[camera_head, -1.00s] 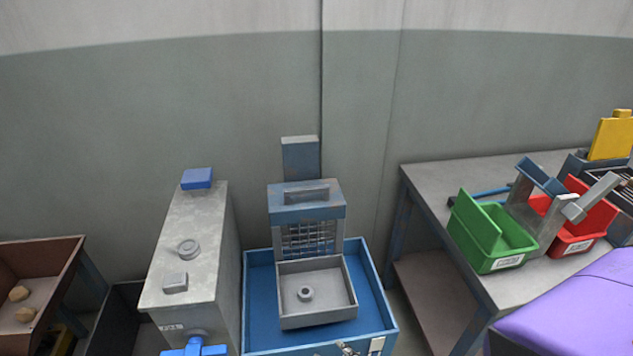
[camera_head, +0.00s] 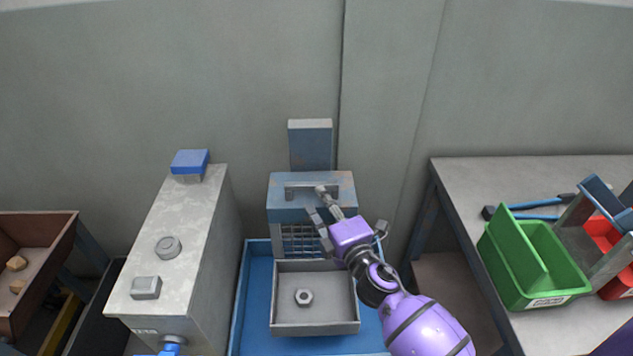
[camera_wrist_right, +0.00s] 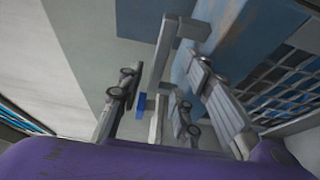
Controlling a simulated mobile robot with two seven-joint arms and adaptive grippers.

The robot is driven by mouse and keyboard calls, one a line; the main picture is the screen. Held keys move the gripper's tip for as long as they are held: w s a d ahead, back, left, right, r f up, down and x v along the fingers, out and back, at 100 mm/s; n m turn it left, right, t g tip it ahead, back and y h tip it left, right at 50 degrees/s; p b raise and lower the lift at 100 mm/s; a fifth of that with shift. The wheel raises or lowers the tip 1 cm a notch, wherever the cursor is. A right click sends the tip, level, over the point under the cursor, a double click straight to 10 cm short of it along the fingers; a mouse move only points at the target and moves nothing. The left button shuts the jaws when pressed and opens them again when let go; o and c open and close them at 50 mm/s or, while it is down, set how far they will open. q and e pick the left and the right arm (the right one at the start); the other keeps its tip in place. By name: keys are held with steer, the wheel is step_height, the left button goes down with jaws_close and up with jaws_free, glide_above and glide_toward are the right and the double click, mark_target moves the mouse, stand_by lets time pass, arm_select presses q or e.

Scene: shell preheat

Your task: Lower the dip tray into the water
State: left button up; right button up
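The dip tray (camera_head: 316,328) is a shallow grey open box with a hex nut (camera_head: 304,297) inside. It hangs in front of a wire grid (camera_head: 298,240) below a blue-grey carriage (camera_head: 285,214) with a grey bar handle (camera_head: 297,190). Below and around it is the blue basin (camera_head: 252,300); I cannot make out the water level. My right gripper (camera_head: 320,204) is at the right end of the handle. In the right wrist view, the fingers (camera_wrist_right: 160,88) are spread, with the handle bar (camera_wrist_right: 163,52) between them. I cannot tell whether they touch it. My left gripper is out of view.
A tall grey cabinet (camera_head: 180,230) with knobs and a blue cap (camera_head: 190,162) stands left of the basin. At right, a table (camera_head: 470,190) carries a green bin (camera_head: 532,265) and a red bin (camera_head: 621,285). A brown box (camera_head: 40,240) is at far left.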

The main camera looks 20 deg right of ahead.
mark_target(313, 188)
steer(key=w, duration=0.4)
steer(key=w+a, duration=0.1)
steer(key=w, duration=0.1)
steer(key=shift+w, duration=0.35)
jaws_close()
